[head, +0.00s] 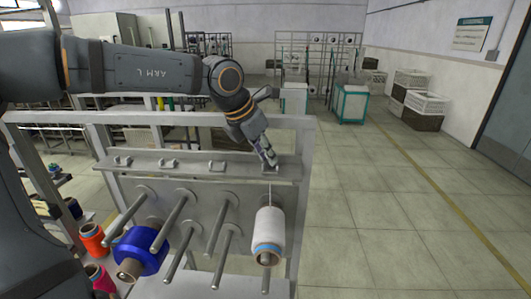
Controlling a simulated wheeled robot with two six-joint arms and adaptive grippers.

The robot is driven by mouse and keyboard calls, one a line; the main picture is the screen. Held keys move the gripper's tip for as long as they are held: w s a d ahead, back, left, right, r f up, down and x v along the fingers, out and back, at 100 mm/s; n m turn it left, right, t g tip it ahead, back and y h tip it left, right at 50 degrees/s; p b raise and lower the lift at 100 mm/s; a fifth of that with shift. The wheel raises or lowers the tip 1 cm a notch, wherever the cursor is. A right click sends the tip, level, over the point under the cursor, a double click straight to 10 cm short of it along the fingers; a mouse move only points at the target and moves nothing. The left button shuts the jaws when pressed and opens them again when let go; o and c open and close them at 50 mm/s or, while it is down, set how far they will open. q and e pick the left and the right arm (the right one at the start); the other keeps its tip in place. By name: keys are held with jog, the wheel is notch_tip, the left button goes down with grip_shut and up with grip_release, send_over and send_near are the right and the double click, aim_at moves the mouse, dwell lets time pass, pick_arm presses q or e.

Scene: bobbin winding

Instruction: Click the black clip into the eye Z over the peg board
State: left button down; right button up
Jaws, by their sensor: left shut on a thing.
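My left gripper (271,160) points down at the right end of the grey rail (143,170) above the peg board. It is shut, its fingertips at the rail's rightmost fitting. The black clip is too small and too covered by the fingers to make out. A pale thread runs from the white bobbin (269,228) straight up to the fingertips. Several small metal eyes sit along the rail, one at its left end (122,161) and one near the middle (217,166). I cannot read which is marked Z. My right gripper is out of view.
Bare metal pegs (222,226) stick out below the rail. A blue spool (140,250) sits on a left peg. An orange spool (94,239) and a pink spool (100,277) stand at lower left. The floor (390,220) to the right is clear.

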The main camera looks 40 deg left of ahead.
pick_arm(q)
jog(key=shift+f, duration=0.25)
jog(key=shift+r, duration=0.1)
jog(key=c, duration=1.1)
grip_release()
